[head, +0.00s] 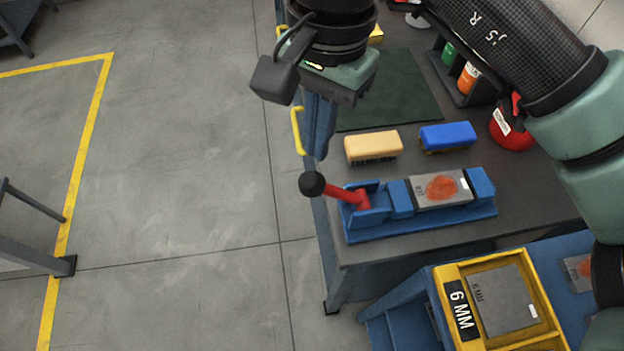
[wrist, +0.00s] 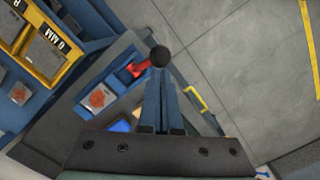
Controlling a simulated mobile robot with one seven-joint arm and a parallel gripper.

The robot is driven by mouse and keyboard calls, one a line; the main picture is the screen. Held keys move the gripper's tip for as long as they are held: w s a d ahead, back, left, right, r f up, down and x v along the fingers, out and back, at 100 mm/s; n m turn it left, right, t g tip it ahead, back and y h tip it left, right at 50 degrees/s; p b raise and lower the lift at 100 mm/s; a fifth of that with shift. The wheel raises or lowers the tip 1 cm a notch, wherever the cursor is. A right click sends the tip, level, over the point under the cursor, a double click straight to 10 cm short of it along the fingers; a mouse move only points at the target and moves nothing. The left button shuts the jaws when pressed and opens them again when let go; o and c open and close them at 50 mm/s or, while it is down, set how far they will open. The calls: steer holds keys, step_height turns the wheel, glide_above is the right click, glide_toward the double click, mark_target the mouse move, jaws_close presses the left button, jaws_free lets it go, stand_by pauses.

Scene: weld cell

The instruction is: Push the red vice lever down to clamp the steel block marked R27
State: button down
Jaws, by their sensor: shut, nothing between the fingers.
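The blue vice (head: 420,221) sits on the grey bench near its left front corner. Its red lever (head: 344,193) sticks out left and slightly up, ending in a black knob (head: 312,183) beyond the bench edge. The steel block (head: 440,188) lies between the vice jaws, with an orange-red patch and small marking too small to read surely. My gripper (head: 319,155) is shut and empty, pointing down just above and behind the knob. In the wrist view the fingers (wrist: 161,90) reach toward the knob (wrist: 160,56); contact cannot be told.
A tan-topped brush (head: 373,147) and a blue one (head: 446,136) lie behind the vice. A yellow tray (head: 551,305) marked 6 MM holds a steel plate on the blue stand in front. A yellow handle (head: 297,130) juts from the bench's left side.

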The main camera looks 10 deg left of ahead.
mark_target(315, 183)
steer(key=shift+s+a+f+b, duration=0.15)
steer(key=shift+f+b, duration=0.4)
steer(key=shift+f, duration=0.85)
steer(key=shift+s+f+b, duration=0.2)
steer(key=shift+f+b, duration=0.3)
steer(key=shift+f, duration=0.85)
steer(key=shift+w, duration=0.1)
step_height(315, 183, down, 5)
steer(key=b, duration=0.5)
steer(key=shift+r, duration=0.3)
steer(key=w, duration=0.1)
steer(key=w+d+r, duration=0.1)
steer(key=shift+w+d, duration=0.15)
steer(key=shift+w, duration=0.2)
